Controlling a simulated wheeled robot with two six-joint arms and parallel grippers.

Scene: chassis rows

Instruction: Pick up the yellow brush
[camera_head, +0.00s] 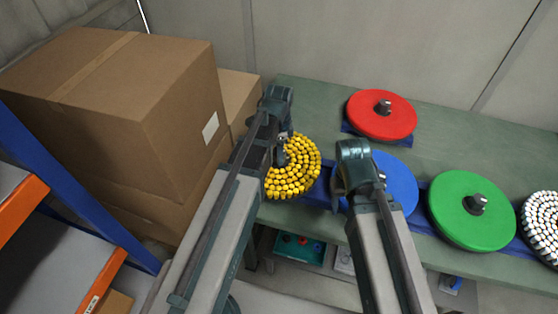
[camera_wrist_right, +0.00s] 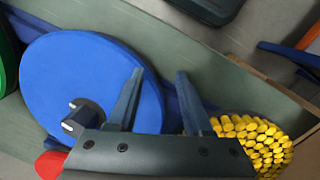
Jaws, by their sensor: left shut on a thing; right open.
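The yellow brush (camera_head: 300,172) is a round disc of yellow bristles at the left end of the green bench. It also shows in the right wrist view (camera_wrist_right: 262,138), at the lower right. My left gripper (camera_head: 281,148) is shut on the yellow brush near its middle; the fingers and grip point are partly hidden. I cannot tell whether the brush touches the bench. My right gripper (camera_head: 340,195) is open and empty beside the blue disc (camera_head: 397,182), right of the brush. Its two fingers show apart in the right wrist view (camera_wrist_right: 160,76).
A red disc (camera_head: 372,116) lies at the back of the bench (camera_head: 455,158). A green disc (camera_head: 456,222) and a white-bristled brush (camera_head: 544,225) are to the right. Cardboard boxes (camera_head: 165,118) and a blue-orange rack (camera_head: 60,190) crowd the left. A bin (camera_head: 300,248) sits below the bench.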

